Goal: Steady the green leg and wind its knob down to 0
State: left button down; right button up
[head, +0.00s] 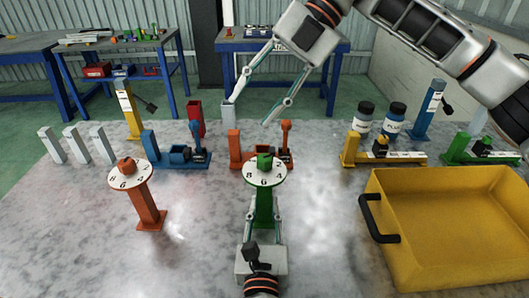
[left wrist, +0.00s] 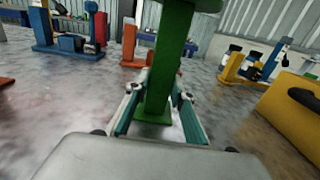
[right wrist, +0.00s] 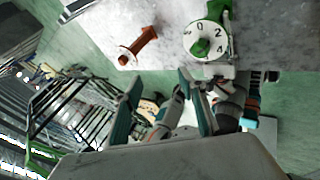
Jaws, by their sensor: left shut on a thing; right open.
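The green leg (head: 264,208) stands upright on the grey table, topped by a white numbered dial (head: 265,172) and a green knob (head: 264,161). In the left wrist view the green leg (left wrist: 165,65) rises between the fingers. My left gripper (head: 264,205) is shut on the leg's post, below the dial. My right gripper (head: 248,108) is open and empty, above and behind the knob in the head view. The right wrist view shows the dial (right wrist: 205,40) beyond its open fingers (right wrist: 160,90). Numbers 0, 2 and 4 show there.
An orange leg (head: 148,203) with its own dial stands to the left. A yellow bin (head: 450,270) with a black handle fills the right front. Blue (head: 178,157), orange (head: 235,150) and yellow (head: 350,148) fixtures stand behind. The table's left front is clear.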

aim_at(265, 157)
jog(key=f+t+h, duration=0.1)
jog(key=f+h, duration=0.1)
jog(key=f, duration=0.1)
jog(key=s+d+f+m+h, duration=0.1)
jog(key=f+h, duration=0.2)
jog(key=f, duration=0.1)
jog(key=s+f+t+h, duration=0.1)
jog(key=f+h, duration=0.1)
jog(key=f, duration=0.1)
jog(key=shift+s+d+f+t, duration=0.15)
jog(key=shift+s+t, duration=0.1)
jog(key=shift+t, duration=0.05)
dwell(0.4)
jog(key=c, duration=1.1)
